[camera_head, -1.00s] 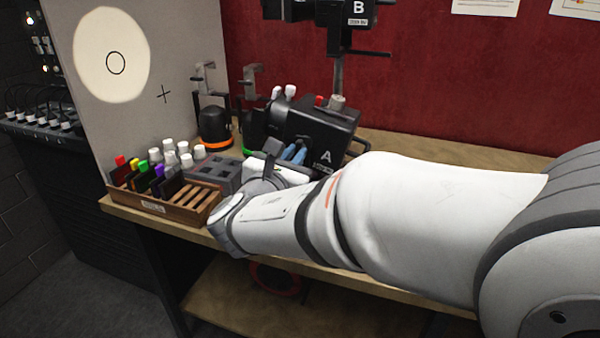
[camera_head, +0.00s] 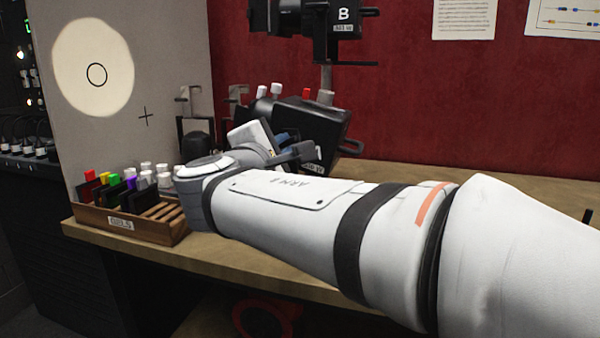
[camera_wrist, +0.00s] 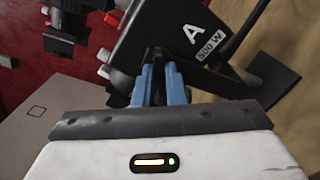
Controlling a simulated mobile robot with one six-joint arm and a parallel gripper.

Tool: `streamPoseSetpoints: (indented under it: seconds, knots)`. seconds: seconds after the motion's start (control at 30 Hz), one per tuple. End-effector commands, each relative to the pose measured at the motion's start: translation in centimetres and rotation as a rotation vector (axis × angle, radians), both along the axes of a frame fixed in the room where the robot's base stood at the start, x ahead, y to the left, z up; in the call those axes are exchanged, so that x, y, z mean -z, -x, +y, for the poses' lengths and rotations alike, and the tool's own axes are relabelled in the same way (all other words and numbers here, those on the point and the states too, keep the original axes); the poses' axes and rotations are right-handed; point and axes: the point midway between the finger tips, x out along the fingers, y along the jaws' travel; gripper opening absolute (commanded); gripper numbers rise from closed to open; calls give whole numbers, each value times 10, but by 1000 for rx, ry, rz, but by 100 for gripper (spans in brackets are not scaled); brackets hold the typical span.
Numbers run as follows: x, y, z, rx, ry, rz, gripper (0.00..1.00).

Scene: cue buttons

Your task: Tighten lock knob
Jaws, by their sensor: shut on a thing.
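The black lamp marked A (camera_head: 318,122) stands on the bench, tilted; its lettered face also shows in the wrist view (camera_wrist: 190,14). My gripper (camera_wrist: 160,75) has blue fingers, closed together against the lamp's side, just below the letter A. In the head view my gripper (camera_head: 285,143) is partly hidden behind my wrist. The fingers are shut on a small dark part at the lamp's side, which I take as the lock knob. The fingers cover most of it, so its turn and tightness cannot be seen.
A wooden rack (camera_head: 130,228) of coloured gels stands at the bench's left end, near my forearm. A second lamp marked B (camera_head: 335,25) is above lamp A. A grey panel (camera_head: 165,60) stands behind the rack.

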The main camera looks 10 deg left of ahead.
Motion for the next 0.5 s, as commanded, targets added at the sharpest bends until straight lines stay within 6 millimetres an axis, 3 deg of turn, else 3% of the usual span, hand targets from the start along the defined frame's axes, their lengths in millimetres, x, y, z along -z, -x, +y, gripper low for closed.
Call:
streamPoseSetpoints:
  seconds: [0.03,0.5]
  knots:
    - [7,0,-1,2,-48,-7,0]
    - [6,0,-1,2,-383,-35,0]
